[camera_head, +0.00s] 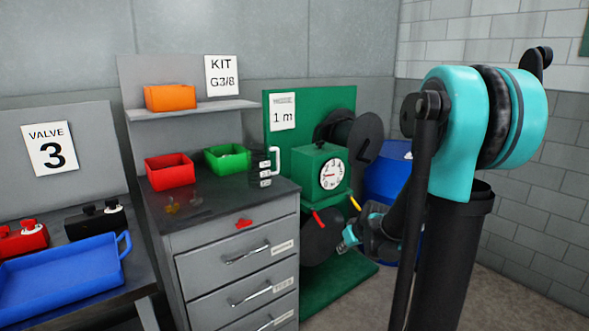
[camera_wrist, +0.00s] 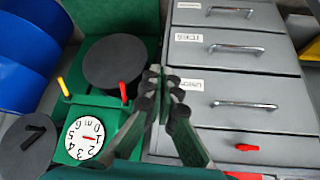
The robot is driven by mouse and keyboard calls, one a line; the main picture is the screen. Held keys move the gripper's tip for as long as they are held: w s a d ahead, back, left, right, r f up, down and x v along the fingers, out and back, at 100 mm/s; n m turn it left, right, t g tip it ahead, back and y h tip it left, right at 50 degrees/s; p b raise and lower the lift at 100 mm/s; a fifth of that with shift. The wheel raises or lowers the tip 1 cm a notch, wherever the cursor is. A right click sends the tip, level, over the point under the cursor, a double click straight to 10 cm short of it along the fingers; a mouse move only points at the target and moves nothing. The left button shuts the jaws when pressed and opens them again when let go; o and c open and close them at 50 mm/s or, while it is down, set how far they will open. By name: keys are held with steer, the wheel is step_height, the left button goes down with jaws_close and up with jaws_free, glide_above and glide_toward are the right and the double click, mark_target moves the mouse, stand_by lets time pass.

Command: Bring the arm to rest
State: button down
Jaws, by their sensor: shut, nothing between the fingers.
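My gripper (camera_wrist: 155,90) is shut and empty in the wrist view, its fingertips together in front of the edge between the green stand and the grey drawer cabinet. In the head view my gripper (camera_head: 345,242) is small and partly hidden by my own arm. It hangs low, to the right of the cabinet and in front of the green machine. My arm (camera_head: 470,120) is bent, with its teal joint high at the right of the head view.
A grey drawer cabinet (camera_head: 200,262) carries red (camera_head: 170,172) and green (camera_head: 227,158) bins. A green machine with a dial (camera_head: 331,174) stands beside it. A blue drum (camera_head: 388,172) is behind my arm. A blue tray (camera_head: 65,265) lies at left. Floor at right is clear.

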steer(key=s+d+f+m+g+h, duration=0.1)
steer(key=s+m, duration=0.1)
steer(key=s, duration=0.9)
steer(key=s+d+f+m+g+h, duration=0.1)
steer(key=s+f+m, duration=0.1)
steer(key=s, duration=0.9)
steer(key=shift+s+d+f+h, duration=0.2)
steer(key=shift+h, duration=0.2)
